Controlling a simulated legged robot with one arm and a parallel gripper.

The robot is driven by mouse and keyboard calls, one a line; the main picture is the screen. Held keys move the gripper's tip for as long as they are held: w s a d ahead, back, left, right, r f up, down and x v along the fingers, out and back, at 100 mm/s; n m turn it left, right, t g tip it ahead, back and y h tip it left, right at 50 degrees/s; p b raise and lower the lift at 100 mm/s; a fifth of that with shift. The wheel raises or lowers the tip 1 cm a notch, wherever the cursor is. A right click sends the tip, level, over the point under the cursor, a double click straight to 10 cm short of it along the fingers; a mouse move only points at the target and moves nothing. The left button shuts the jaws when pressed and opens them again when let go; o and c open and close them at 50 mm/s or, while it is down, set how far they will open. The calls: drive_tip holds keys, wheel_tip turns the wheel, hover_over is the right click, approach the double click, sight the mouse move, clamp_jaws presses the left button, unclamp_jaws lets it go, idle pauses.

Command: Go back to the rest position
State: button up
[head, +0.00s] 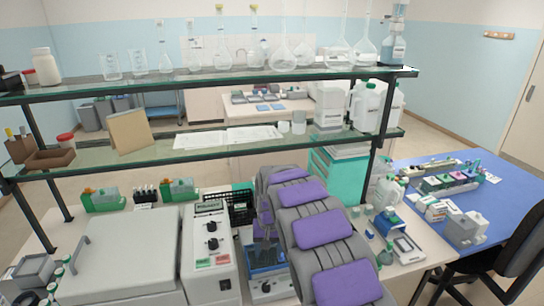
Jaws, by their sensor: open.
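My arm reaches up from the bottom of the head view, grey with purple panels. At its far end my gripper (265,228) points down and is partly hidden by the arm. It is open, and I see nothing held between its fingers. It is over or just in front of a blue-and-white bench device (268,284) with a knob. I cannot tell whether the fingers touch that device.
A two-tier glass shelf (95,166) with glassware stands behind the arm. Left of the gripper are a white control box (209,262) and a large grey-lidded machine (125,250). A blue-topped table (420,238) and a dark chair (515,250) are at right.

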drive_tip(key=s+d+r+b, duration=0.1)
drive_tip(key=s+d+r, duration=0.25)
drive_tip(key=s, duration=0.35)
drive_tip(key=s+d+r+m+b, duration=0.1)
drive_tip(key=s+d+r, duration=0.1)
drive_tip(key=s+d, duration=0.3)
drive_tip(key=s+d+r+b, duration=0.1)
drive_tip(key=s+d+r, duration=0.2)
drive_tip(key=s, duration=0.5)
drive_tip(key=s+d+f+g+b, duration=0.1)
drive_tip(key=s+d, duration=0.1)
drive_tip(key=s, duration=1)
drive_tip(key=s+d+f+b, duration=0.2)
drive_tip(key=s, duration=1)
drive_tip(key=shift+s+d+f+g, duration=0.15)
drive_tip(key=shift+s+d+g, duration=0.1)
drive_tip(key=shift+s+g, duration=0.15)
